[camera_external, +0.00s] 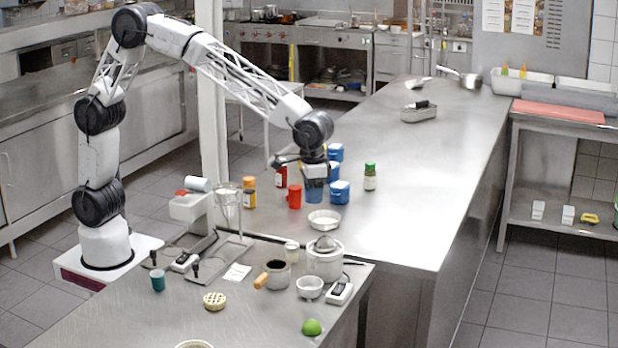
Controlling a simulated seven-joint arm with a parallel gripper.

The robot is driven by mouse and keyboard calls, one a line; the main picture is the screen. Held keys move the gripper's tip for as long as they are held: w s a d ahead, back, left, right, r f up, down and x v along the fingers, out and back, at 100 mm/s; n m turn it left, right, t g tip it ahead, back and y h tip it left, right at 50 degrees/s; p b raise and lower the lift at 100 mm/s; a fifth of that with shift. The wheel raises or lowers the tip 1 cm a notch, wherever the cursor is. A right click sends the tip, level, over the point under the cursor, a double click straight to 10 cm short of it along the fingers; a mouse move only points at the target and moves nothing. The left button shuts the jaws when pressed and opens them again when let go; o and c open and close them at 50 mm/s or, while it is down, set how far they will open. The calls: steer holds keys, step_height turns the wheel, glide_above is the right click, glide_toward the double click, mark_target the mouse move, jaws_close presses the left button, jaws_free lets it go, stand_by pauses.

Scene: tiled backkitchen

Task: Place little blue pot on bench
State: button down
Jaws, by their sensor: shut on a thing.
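My gripper (315,180) points straight down over the left side of the long steel bench (430,170). It is shut on a little blue pot (314,193), which shows just below the fingers. I cannot tell whether the pot's base touches the bench or hangs slightly above it. The fingers and the pot's top are partly hidden by the wrist. Other blue containers with pale bands stand close by: one (340,192) just right of the held pot and one (336,152) behind my gripper.
The near table (250,320) holds a teal cup (158,281) and bowls. The bench's right side is clear.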

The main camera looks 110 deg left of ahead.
steer(key=s+d+m, duration=0.2)
steer(key=s+d, duration=0.4)
steer(key=d, duration=0.4)
steer(key=s+d+f+m, duration=0.1)
steer(key=s+d+m, duration=0.3)
steer(key=d, duration=0.6)
steer(key=s+d+m, duration=0.1)
steer(key=s+d, duration=0.6)
steer(key=d, duration=0.4)
steer(key=f, duration=0.9)
steer(key=shift+w+a+f, duration=0.1)
steer(key=shift+a+f, duration=0.2)
steer(key=shift+f, duration=0.1)
glide_above(246, 314)
steer(key=shift+f, duration=0.75)
steer(key=shift+f, duration=1.75)
